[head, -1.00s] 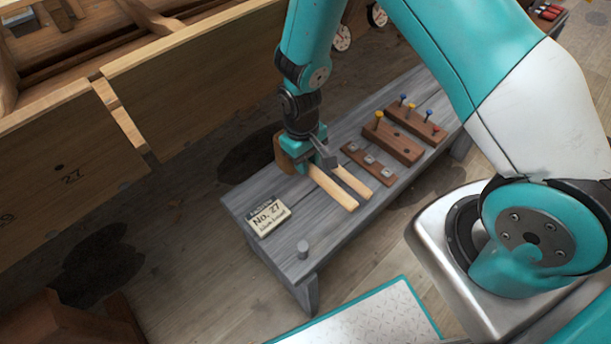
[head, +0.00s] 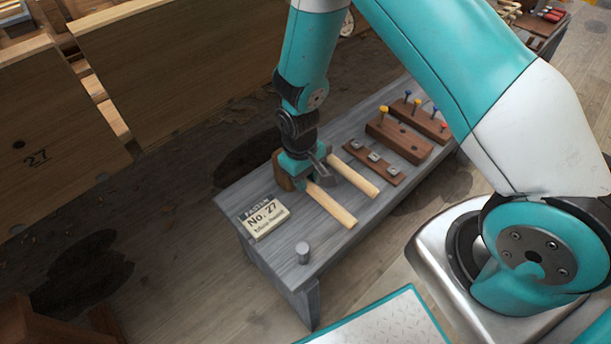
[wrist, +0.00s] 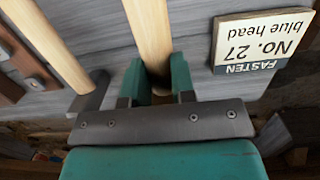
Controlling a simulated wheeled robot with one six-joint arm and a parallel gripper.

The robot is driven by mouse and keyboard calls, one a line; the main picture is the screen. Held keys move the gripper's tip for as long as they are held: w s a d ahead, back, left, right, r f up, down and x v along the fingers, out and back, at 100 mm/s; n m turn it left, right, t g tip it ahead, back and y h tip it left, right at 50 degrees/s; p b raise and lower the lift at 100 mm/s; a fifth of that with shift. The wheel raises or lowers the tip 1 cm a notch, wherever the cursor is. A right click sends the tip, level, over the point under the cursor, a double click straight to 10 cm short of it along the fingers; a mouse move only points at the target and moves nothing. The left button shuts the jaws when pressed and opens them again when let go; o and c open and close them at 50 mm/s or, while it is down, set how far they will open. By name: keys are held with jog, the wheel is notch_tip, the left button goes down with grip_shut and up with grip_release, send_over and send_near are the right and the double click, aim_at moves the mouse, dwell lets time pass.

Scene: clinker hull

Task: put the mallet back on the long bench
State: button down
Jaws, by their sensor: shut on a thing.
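My gripper (head: 303,180) is shut on the pale wooden handle of the mallet (head: 332,206), low over the near part of the grey long bench (head: 280,240). The mallet's brown head shows just left of my gripper, partly hidden by it. The handle lies roughly level, pointing to the lower right. The wrist view shows the mallet's handle (wrist: 150,35) between the two teal fingers. I cannot tell whether the mallet touches the bench top. A second tool, a hammer with a dark grey head and pale handle (head: 355,177), lies beside it to the right, apart from it.
A "No. 27" sign (head: 264,217) and a grey peg (head: 303,252) stand on the bench's near end. Beyond the hammer are a brown strip with metal squares (head: 374,162) and brown blocks (head: 398,142) with coloured pegs. The plank hull (head: 190,70) rises at the left.

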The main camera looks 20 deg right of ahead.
jog(key=shift+f, duration=0.45)
dwell(0.4)
jog(key=c, duration=0.9)
grip_release()
jog(key=shift+o, duration=0.2)
notch_tip(320, 180, up, 8)
jog(key=p, duration=0.6)
jog(key=shift+r+p, duration=0.1)
jog(key=shift+p, duration=0.25)
